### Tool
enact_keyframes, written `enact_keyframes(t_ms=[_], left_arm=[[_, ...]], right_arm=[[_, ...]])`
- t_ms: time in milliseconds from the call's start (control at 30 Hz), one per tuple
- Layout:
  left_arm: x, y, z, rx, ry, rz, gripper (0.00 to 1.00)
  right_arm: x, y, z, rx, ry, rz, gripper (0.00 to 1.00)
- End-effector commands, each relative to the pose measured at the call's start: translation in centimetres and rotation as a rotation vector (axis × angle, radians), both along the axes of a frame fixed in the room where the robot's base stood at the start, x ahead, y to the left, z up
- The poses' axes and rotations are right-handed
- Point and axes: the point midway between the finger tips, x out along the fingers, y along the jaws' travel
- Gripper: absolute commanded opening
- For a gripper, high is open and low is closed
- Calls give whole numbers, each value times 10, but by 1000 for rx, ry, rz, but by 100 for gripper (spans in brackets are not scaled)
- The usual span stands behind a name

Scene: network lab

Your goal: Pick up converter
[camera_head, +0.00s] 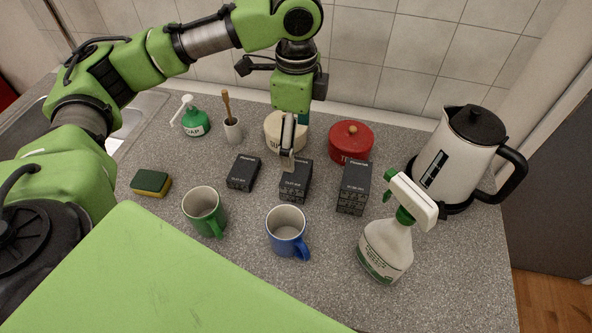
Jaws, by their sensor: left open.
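Three small black boxes with white lettering stand in a row on the grey speckled counter: a left one (243,173), a middle one (295,181) and a taller-looking right one (354,188). The lettering is too small to read, so I cannot tell which is the converter. My left gripper (288,160) is open and points down over the back left part of the middle box, partly covering it. I cannot tell whether its fingers touch the box. My right gripper is not in view.
Behind stand a cream canister (272,131) and a red canister (351,142). A green mug (203,207) and a blue mug (287,224) stand in front. A spray bottle (386,247) and a kettle (452,160) are at right. A sponge (151,184) lies left.

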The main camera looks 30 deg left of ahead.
Motion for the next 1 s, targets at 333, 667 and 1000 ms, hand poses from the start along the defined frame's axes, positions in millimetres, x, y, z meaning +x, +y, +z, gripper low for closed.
enact_keyframes(t_ms=[333, 667, 1000], left_arm=[[1, 1, -57, -1, 0, 5, 82], [4, 1, -91, 0, 1, 5, 82], [5, 1, -114, -1, -2, 4, 82]], right_arm=[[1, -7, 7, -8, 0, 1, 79], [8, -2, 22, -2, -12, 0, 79], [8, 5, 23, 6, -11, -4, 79]])
